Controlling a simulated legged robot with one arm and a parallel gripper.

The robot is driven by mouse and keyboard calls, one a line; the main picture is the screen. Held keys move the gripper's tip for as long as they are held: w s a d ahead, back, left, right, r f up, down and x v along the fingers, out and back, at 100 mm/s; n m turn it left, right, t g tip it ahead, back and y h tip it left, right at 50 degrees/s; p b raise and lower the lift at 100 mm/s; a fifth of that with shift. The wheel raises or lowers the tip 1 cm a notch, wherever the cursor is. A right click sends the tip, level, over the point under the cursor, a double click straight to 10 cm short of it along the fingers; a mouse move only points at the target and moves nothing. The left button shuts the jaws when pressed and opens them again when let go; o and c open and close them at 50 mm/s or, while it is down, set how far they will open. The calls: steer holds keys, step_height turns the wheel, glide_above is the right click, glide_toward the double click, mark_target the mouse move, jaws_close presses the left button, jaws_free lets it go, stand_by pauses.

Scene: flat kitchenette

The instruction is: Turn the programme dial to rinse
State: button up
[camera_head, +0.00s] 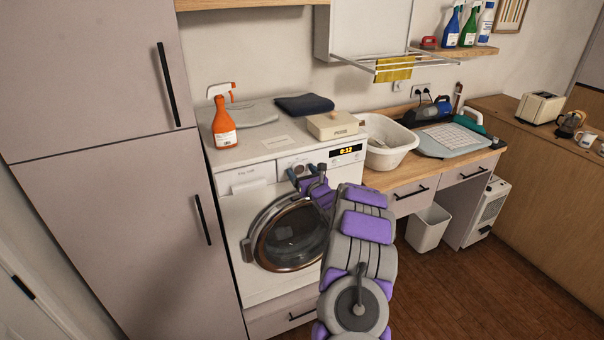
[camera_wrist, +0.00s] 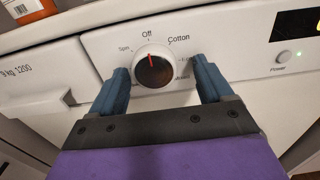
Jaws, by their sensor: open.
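The programme dial (camera_wrist: 154,70) is a black knob with a light rim and a red pointer line on the washing machine's panel. In the wrist view the pointer is up, close to the "Off" label. "Spin" is to the upper left and "Cotton" to the upper right; labels lower right are partly hidden by a finger. My gripper (camera_wrist: 158,85) is open, with one blue finger on each side of the dial; I cannot tell whether they touch it. In the head view my gripper (camera_head: 308,178) is at the panel of the washing machine (camera_head: 232,205) and hides most of the dial.
The panel's lit display (camera_head: 346,150) and the power button (camera_wrist: 283,57) are right of the dial. An orange spray bottle (camera_head: 223,125), a box (camera_head: 332,125) and a dark folded cloth (camera_head: 304,104) are on top of the machine. A white basin (camera_head: 390,150) is on the counter to the right.

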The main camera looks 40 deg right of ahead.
steer(key=shift+a+r, duration=0.1)
steer(key=shift+a, duration=0.25)
steer(key=c, duration=1)
steer(key=shift+d, duration=0.1)
steer(key=shift+c, duration=0.2)
